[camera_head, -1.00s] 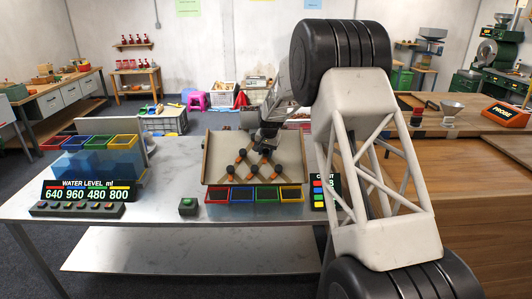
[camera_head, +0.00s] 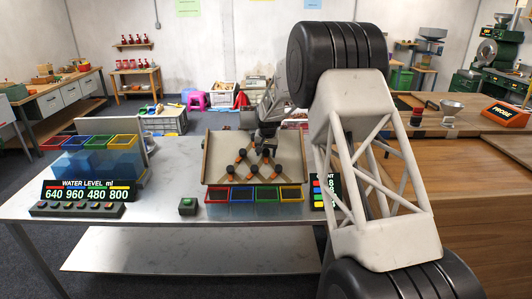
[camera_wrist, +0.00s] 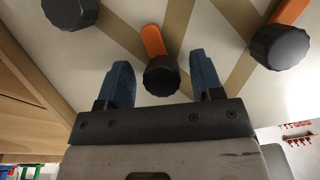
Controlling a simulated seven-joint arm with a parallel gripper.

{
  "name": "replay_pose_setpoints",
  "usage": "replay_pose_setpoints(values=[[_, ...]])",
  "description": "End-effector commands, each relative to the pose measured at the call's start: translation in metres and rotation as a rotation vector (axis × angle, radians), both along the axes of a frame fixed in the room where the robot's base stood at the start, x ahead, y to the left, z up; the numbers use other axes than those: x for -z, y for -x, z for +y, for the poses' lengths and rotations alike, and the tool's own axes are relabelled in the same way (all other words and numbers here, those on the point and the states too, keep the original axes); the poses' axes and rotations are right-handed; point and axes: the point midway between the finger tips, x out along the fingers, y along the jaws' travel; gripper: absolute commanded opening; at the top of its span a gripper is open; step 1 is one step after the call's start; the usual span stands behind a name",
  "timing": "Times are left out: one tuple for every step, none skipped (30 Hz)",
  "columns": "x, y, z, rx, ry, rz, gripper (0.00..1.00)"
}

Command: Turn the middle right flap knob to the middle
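The tilted flap board (camera_head: 214,150) stands on the metal table, with several black knobs that have orange pointers. My gripper (camera_head: 266,143) is over the board's upper right part, at the middle right knob (camera_head: 265,153). In the wrist view, my gripper's two blue fingers (camera_wrist: 163,72) stand apart on either side of one black knob (camera_wrist: 161,77). Gaps show between the knob and both fingers. Its orange pointer (camera_wrist: 153,40) points away from the gripper, tilted slightly left in the wrist view. Part of the upper board is hidden behind my gripper in the head view.
Two neighbouring knobs lie close by in the wrist view, one at upper left (camera_wrist: 70,9) and one at right (camera_wrist: 278,46). Red, blue, green and yellow bins (camera_head: 242,194) stand below the board. A green button box (camera_head: 188,205) is to the left.

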Motion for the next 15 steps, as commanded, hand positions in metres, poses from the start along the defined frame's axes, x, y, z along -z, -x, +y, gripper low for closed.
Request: replay_pose_setpoints(values=[[0.0, 0.0, 0.0, 0.0, 0.0, -0.001, 0.6], [0.0, 0.0, 0.0, 0.0, 0.0, -0.001, 0.6], [-0.001, 0.0, 0.0, 0.0, -0.001, -0.001, 0.6], [-0.001, 0.0, 0.0, 0.0, -0.001, -0.001, 0.6], [-0.001, 0.0, 0.001, 0.0, -0.001, -0.001, 0.6], [-0.001, 0.0, 0.001, 0.0, -0.001, -0.001, 0.6], [-0.001, 0.0, 0.001, 0.0, -0.001, -0.001, 0.6], [-0.001, 0.0, 0.001, 0.0, -0.001, -0.002, 0.6], [-0.002, 0.0, 0.001, 0.0, -0.001, -0.002, 0.6], [-0.003, 0.0, 0.001, 0.0, -0.001, -0.002, 0.6], [-0.004, 0.0, 0.001, 0.0, -0.001, -0.002, 0.6], [-0.006, 0.0, 0.001, 0.0, -0.001, -0.003, 0.6], [-0.007, 0.0, 0.001, 0.0, -0.001, -0.003, 0.6], [-0.01, 0.001, 0.001, 0.0, -0.002, -0.003, 0.6], [-0.013, 0.001, 0.0, 0.0, -0.001, -0.004, 0.6]])
